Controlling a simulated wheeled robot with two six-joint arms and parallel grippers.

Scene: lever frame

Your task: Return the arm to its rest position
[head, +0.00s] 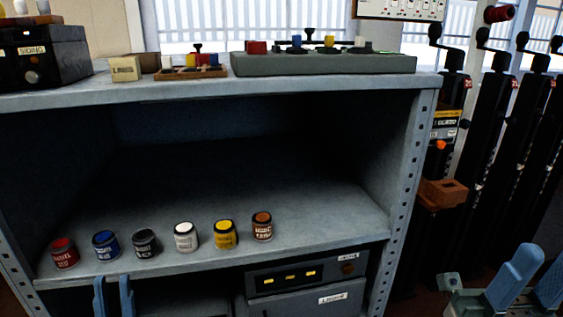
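My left gripper (113,283) shows at the bottom left as two upright blue fingers. There is a gap between them and nothing in it. It is in front of the shelf's lower front edge, below the blue and black paint tins. My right gripper (538,265) is at the bottom right, beside the shelf unit and in front of the levers. Its blue fingers stand apart, with nothing visible between them. Most of both arms is out of view.
A grey shelf unit (250,88) fills the middle. Several small paint tins, including a red one (64,253) and a yellow one (225,235), stand on its middle shelf. A grey console (325,64) is on top. Tall black levers (480,130) stand at the right.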

